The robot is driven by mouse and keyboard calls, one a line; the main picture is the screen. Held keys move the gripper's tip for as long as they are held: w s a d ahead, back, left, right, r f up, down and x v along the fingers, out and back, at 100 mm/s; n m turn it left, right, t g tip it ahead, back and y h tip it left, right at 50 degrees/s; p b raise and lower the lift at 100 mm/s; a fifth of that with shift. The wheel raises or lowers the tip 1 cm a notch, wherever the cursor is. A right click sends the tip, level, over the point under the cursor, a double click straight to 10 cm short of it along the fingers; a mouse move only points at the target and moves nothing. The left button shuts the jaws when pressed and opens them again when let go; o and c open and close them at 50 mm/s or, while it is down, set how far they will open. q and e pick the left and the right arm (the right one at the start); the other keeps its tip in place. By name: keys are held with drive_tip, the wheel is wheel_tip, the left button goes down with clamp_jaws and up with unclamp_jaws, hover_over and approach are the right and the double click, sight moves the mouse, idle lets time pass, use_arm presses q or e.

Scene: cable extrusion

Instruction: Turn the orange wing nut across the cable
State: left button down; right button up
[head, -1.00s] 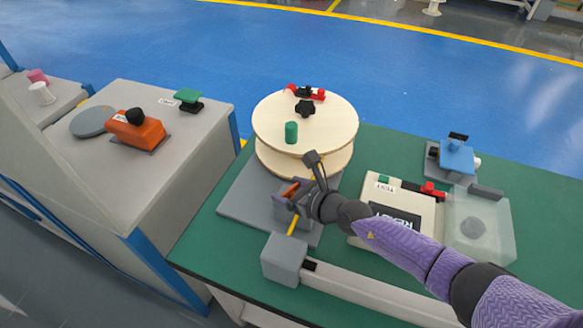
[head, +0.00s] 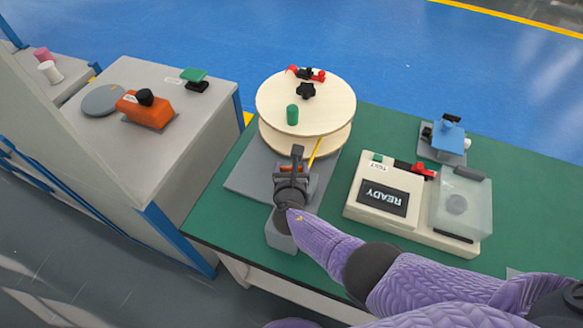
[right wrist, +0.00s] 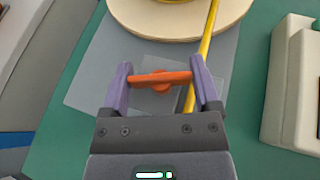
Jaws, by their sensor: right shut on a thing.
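The orange wing nut (right wrist: 160,78) sits on a grey block (right wrist: 152,96) on the grey base plate. It lies crosswise between the two purple fingers of my right gripper (right wrist: 164,78), which are shut on its ends. The yellow cable (right wrist: 205,45) runs from the wooden reel (head: 303,110) down past the wing nut's right end, close to the right finger. In the right wrist view the wing nut lies across the cable's line, its right wing over the cable. In the head view my right gripper (head: 292,170) hides most of the block. My left gripper is out of view.
A cream tester (head: 382,195) with a READY display and a clear cover stands to the right on the green table (head: 330,235). A blue clamp device (head: 447,138) is behind it. A grey cabinet with an orange device (head: 145,109) stands at the left.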

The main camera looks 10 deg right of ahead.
drive_tip(key=m+g+h+b, duration=0.1)
drive_tip(key=m+h+b, duration=0.1)
drive_tip(key=m+h, duration=0.1)
drive_tip(key=shift+h, duration=0.3)
drive_tip(key=shift+m+g+h+b, duration=0.4)
drive_tip(key=shift+m+h+b, duration=0.1)
drive_tip(key=shift+m, duration=0.1)
drive_tip(key=shift+w+r, duration=0.1)
drive_tip(key=o, duration=1.1)
wheel_tip(320, 180, up, 10)
drive_tip(key=p, duration=0.8)
drive_tip(key=shift+r, duration=0.1)
